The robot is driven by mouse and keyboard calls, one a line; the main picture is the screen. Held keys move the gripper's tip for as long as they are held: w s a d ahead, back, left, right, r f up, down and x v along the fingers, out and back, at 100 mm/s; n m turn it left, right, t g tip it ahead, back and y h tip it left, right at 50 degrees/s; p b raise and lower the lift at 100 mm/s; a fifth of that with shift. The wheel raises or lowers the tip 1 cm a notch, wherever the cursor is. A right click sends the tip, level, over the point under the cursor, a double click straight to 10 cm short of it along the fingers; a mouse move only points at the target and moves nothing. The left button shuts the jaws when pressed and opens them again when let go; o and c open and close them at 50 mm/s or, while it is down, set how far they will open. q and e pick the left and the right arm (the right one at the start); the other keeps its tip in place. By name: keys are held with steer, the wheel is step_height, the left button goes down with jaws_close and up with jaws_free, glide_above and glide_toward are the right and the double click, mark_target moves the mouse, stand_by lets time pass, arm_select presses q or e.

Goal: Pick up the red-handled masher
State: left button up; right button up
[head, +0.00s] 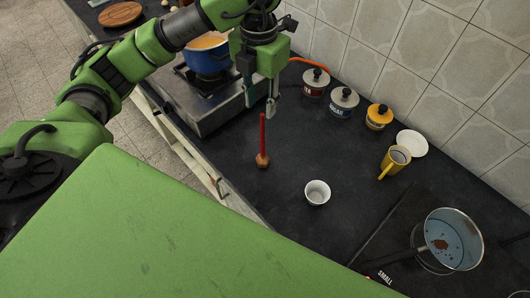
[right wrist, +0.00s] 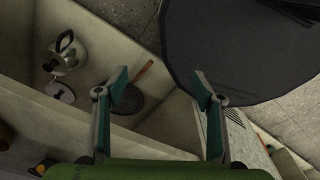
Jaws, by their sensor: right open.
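The red-handled masher (head: 262,142) stands upright on the dark counter in the head view, with its brownish head at the bottom and its red handle pointing up. My left gripper (head: 260,108) hangs just above the top of the handle, its two fingers apart with a gap between them. I cannot tell whether the handle's tip is between the fingers. My right gripper (right wrist: 161,76) is open and empty in the right wrist view, away from the masher, which does not show there.
A white cup (head: 317,192) stands right of the masher. A blue pot (head: 207,58) sits on the stove behind left. Several lidded jars, a yellow mug (head: 394,161) and a saucepan (head: 452,240) are to the right. The right wrist view shows a kettle (right wrist: 66,52) and a pan (right wrist: 130,100).

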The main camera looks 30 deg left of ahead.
mark_target(262, 135)
arm_select(q)
step_height(262, 135, down, 14)
steer(key=p, duration=0.4)
steer(key=shift+w+r, duration=0.2)
steer(key=shift+r, duration=0.05)
jaws_close()
